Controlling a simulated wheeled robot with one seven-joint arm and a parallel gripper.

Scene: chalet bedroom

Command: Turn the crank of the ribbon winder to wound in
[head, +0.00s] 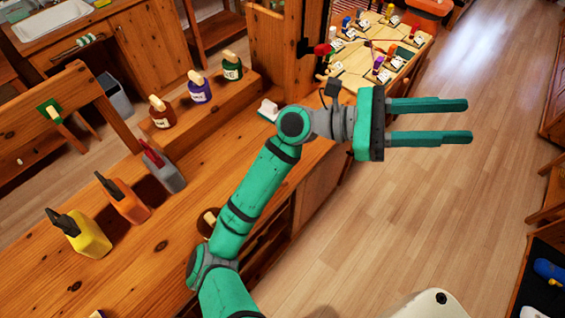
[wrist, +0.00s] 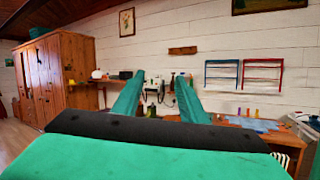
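My gripper (head: 469,120) is at the upper right of the head view, held over open floor. Its two green fingers are parallel and spread apart, with nothing between them. In the wrist view my gripper (wrist: 160,80) is also open and empty, facing a far white wall. I cannot pick out the ribbon winder or its crank for certain in either view. A red knob (head: 321,49) on a dark fitting shows beside a wooden post, behind my gripper and apart from it. I cannot tell what it belongs to.
A wooden bench (head: 130,235) fills the left, with a yellow bottle (head: 88,236), an orange bottle (head: 125,203) and several others. A board (head: 350,62) with several small coloured-topped devices lies at the back. The floor (head: 440,215) right of the bench is clear. A wardrobe (wrist: 58,75) stands far left.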

